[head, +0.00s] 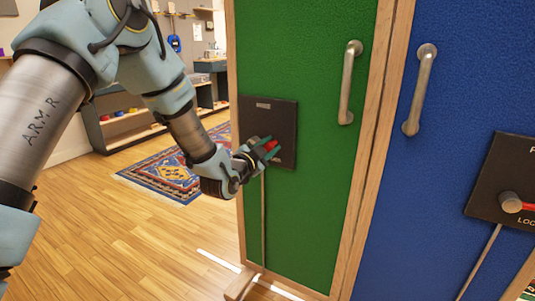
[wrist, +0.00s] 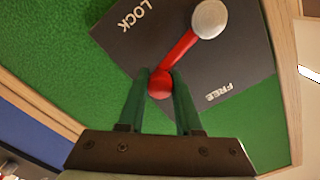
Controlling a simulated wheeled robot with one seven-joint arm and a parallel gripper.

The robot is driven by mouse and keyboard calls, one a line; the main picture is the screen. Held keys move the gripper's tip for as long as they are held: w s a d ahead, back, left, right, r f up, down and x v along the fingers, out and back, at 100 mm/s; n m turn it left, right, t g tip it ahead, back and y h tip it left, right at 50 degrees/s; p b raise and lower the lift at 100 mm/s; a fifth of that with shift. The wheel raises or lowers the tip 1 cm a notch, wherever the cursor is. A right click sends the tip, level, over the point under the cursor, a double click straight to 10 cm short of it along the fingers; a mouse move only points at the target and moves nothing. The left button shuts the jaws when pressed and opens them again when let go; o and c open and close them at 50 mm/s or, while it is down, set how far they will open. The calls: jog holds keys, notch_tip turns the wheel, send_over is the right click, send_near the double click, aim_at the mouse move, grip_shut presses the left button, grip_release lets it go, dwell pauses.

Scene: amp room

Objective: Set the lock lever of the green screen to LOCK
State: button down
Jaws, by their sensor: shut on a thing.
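The green screen (head: 300,60) stands upright in the head view. Its dark lock plate (head: 285,115) is also in the wrist view (wrist: 125,45), with LOCK at upper left and FREE at lower right. The red lock lever (wrist: 178,50) runs from a grey round pivot (wrist: 209,19) to a red knob (wrist: 160,83). It points roughly midway between the two labels. My gripper (wrist: 160,88) is shut on the knob, one green finger on each side. In the head view my gripper (head: 269,145) is at the plate and hides part of the lever.
A blue screen (head: 450,60) adjoins on the right, with its own dark lock plate (head: 488,180) and red lever. Grey handles stick out from the green screen (head: 349,85) and the blue one (head: 420,90). A patterned rug (head: 165,175) lies on the wooden floor behind.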

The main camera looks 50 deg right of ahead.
jog(key=shift+s+f+m+b, duration=0.1)
jog(key=shift+f+m+b, duration=0.9)
jog(key=shift+b, duration=0.25)
jog(key=c, duration=0.6)
grip_release()
jog(key=shift+r, duration=0.1)
jog(key=shift+a, duration=0.1)
jog(key=v, duration=1)
jog(key=shift+a+b, duration=0.3)
jog(key=shift+b, duration=0.15)
